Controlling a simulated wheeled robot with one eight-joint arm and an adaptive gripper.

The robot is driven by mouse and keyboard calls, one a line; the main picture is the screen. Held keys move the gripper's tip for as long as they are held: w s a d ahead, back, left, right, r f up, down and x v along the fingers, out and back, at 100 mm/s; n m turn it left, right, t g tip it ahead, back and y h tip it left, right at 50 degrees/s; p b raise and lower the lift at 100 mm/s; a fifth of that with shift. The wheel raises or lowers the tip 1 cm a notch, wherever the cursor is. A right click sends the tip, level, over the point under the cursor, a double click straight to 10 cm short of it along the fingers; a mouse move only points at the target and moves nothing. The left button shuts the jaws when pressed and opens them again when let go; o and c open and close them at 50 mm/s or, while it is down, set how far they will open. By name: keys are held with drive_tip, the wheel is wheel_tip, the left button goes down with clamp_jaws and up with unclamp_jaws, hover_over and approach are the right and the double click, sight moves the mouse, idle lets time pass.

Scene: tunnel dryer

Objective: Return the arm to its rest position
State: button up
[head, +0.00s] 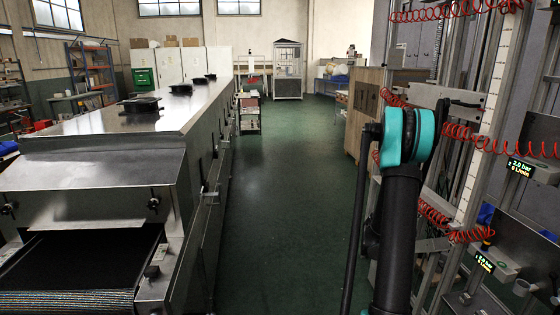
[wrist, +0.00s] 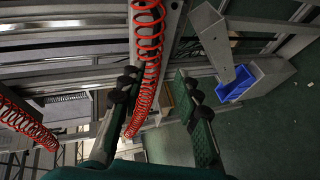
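My gripper (wrist: 158,76) shows in the wrist view with its two dark, padded fingers spread apart. No object is gripped between them. A red coiled hose (wrist: 149,45) runs past the left finger, across the gap as seen from the wrist; I cannot tell how close it is. In the head view my arm (head: 400,225) stands raised at the right, with a teal joint at its top, in front of the metal rack. The gripper itself cannot be made out in the head view.
A metal rack (head: 484,130) with red coiled hoses (head: 455,10) and small lit displays (head: 521,167) stands close on the right. The long tunnel dryer (head: 130,150) is on the left. The green floor aisle (head: 280,190) between is clear. A blue bin (wrist: 236,84) shows in the wrist view.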

drive_tip(key=s+a+m+g+y, duration=0.1)
drive_tip(key=s+a+y, duration=0.5)
drive_tip(key=s+a, duration=0.9)
drive_tip(key=s+a+f+m+g+y, duration=0.1)
drive_tip(key=s+a+y, duration=0.5)
drive_tip(key=s+a, duration=0.9)
drive_tip(key=a+m, duration=0.1)
drive_tip(key=a, duration=0.6)
drive_tip(key=shift+a+f+m+g+y, duration=0.25)
drive_tip(key=shift+a+m+g+y, duration=0.05)
drive_tip(key=shift+a+y, duration=0.1)
